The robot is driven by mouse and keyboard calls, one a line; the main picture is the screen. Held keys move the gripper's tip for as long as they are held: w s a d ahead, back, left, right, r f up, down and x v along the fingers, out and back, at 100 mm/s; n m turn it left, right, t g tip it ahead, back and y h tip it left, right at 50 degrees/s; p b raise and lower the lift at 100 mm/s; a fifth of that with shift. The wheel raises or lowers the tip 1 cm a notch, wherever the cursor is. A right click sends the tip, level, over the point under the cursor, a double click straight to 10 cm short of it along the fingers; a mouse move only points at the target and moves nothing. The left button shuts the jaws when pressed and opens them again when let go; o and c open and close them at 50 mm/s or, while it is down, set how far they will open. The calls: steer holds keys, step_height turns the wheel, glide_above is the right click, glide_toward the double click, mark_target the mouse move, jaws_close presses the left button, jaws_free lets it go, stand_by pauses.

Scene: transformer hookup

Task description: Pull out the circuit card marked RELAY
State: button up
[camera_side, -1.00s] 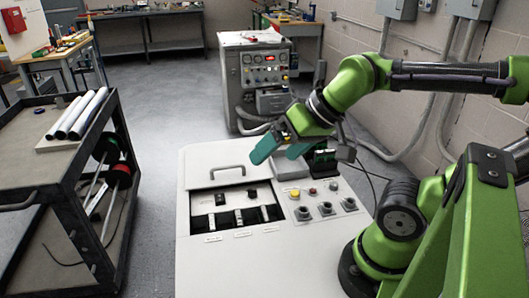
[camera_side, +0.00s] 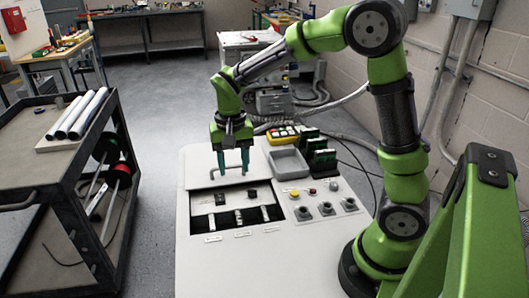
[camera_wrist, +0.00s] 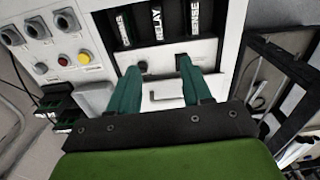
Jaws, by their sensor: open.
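The card marked RELAY (camera_wrist: 157,22) is the middle of three dark cards in the wrist view, with SENSE (camera_wrist: 194,18) to its right and another card (camera_wrist: 123,27) to its left. In the side view the middle card (camera_side: 238,217) stands in the open bay of the white cabinet; its marking is unreadable there. My gripper (camera_side: 233,172) points down over the cabinet top, behind the bay. Its two teal fingers are apart with nothing between the tips (camera_wrist: 157,72). The cards are beyond the fingertips, untouched.
A bar handle (camera_side: 212,176) stands on the cabinet panel close to my fingers. Knobs and buttons (camera_side: 326,208) are right of the bay. A grey tray (camera_side: 289,163) and green boards in holders (camera_side: 318,157) stand at the back right. A cart (camera_side: 65,200) is at the left.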

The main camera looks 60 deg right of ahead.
mark_target(238, 214)
step_height(238, 214, down, 17)
steer(key=shift+s+r, duration=0.1)
steer(key=shift+r, duration=0.05)
stand_by(0.5)
jaws_close()
stand_by(0.4)
